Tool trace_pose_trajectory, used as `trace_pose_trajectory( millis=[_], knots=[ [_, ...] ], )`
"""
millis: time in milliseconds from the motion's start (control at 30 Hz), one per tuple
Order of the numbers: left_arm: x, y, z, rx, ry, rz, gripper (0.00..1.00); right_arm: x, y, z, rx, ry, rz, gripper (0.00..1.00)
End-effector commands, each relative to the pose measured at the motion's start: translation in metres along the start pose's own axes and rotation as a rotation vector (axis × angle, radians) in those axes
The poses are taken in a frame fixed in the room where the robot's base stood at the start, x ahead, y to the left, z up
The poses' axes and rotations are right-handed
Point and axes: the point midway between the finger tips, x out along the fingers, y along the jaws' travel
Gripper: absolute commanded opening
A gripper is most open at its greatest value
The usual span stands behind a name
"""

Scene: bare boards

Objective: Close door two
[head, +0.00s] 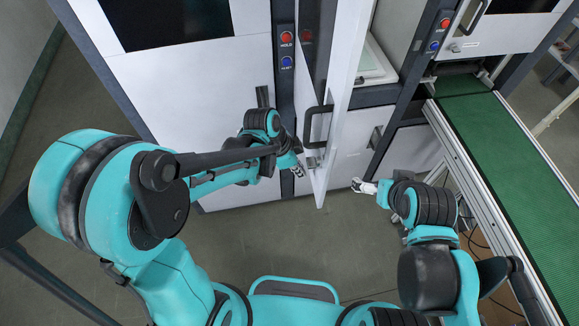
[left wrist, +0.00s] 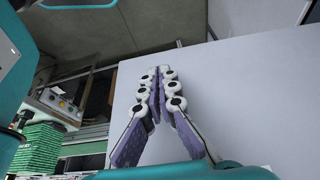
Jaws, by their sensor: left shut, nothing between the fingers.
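A white door (head: 345,80) with a dark window and a black handle (head: 318,125) stands swung open towards me in the head view, seen nearly edge-on. I take it to be door two, though no number shows. My left gripper (head: 298,170) is shut and empty, low on the handle side of the door. In the left wrist view its fingers (left wrist: 160,75) are together before a pale flat panel (left wrist: 245,90); I cannot tell whether they touch it. My right gripper (head: 362,186) is on the other side of the door, below the opening; its jaws are too small to read.
A red and a blue button (head: 287,62) sit on the dark post left of the door. Another closed white door (head: 190,90) is at left. A green conveyor (head: 510,150) runs along the right. The grey floor (head: 290,235) before the cabinet is clear.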

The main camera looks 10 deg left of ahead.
Motion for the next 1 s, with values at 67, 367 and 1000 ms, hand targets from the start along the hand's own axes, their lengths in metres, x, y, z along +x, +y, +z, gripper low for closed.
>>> trace_pose_trajectory(
  millis=[67,367,1000],
  knots=[
    [0.003,0.000,-0.009,0.002,0.000,0.001,0.00,-0.001,0.000,-0.001,0.000,0.000,0.000,1.00],
    [0.006,0.000,-0.019,-0.001,0.000,0.000,0.00,-0.001,0.000,-0.001,0.000,0.000,0.000,1.00],
    [0.027,0.003,-0.068,-0.116,0.000,-0.047,0.00,0.005,0.000,0.004,0.000,0.000,0.000,1.00]
  ],
)
